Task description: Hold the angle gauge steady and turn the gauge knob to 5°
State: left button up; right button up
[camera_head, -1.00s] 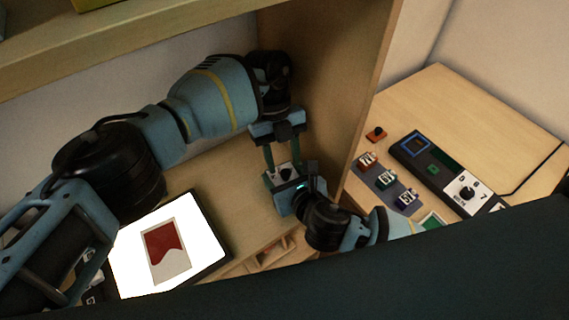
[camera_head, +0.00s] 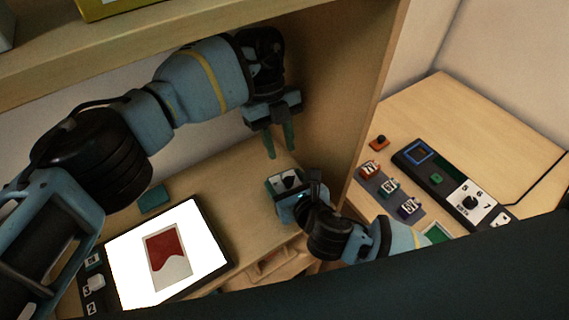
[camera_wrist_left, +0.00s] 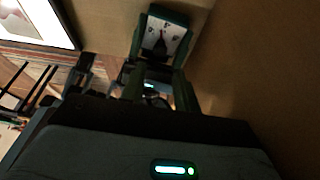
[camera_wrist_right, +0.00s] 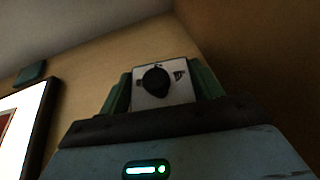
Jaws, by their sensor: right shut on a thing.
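The angle gauge is a small box with a white face (camera_head: 279,186) and a black knob (camera_head: 289,180). It also shows in the right wrist view (camera_wrist_right: 174,97), with dark marks around its knob (camera_wrist_right: 155,80). My right gripper (camera_wrist_right: 163,90) is shut on the gauge, one green finger on each side of it, and holds it above the wooden surface. My left gripper (camera_head: 279,146) is open and empty, above the gauge and apart from it, fingers pointing down. In the left wrist view the gauge (camera_wrist_left: 163,38) shows beyond the fingers. I cannot read the knob's angle.
A lit tablet (camera_head: 205,245) lies on the wooden surface at lower left, with a teal block (camera_head: 154,199) behind it. A wooden side panel (camera_head: 340,100) stands close right of my left gripper. Beyond it are a dark dial panel (camera_head: 450,185) and labelled blocks (camera_head: 389,187).

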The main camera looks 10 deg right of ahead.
aim_at(287, 179)
pick_arm(q)
jog(key=shift+a+r+n+t+h, duration=0.15)
jog(key=shift+a+r+n+h, duration=0.35)
jog(key=shift+n, duration=0.45)
jog(key=shift+a+r+n+t+h, duration=0.2)
jog(key=shift+a+r+n, duration=0.25)
jog(key=shift+r+n, duration=0.4)
jog(key=shift+a+r+n+t+h, duration=0.15)
jog(key=shift+a+r+n+h, duration=0.25)
jog(key=shift+n, duration=0.6)
jog(key=x, duration=1.2)
jog(key=shift+w+a, duration=0.1)
jog(key=shift+a, duration=0.1)
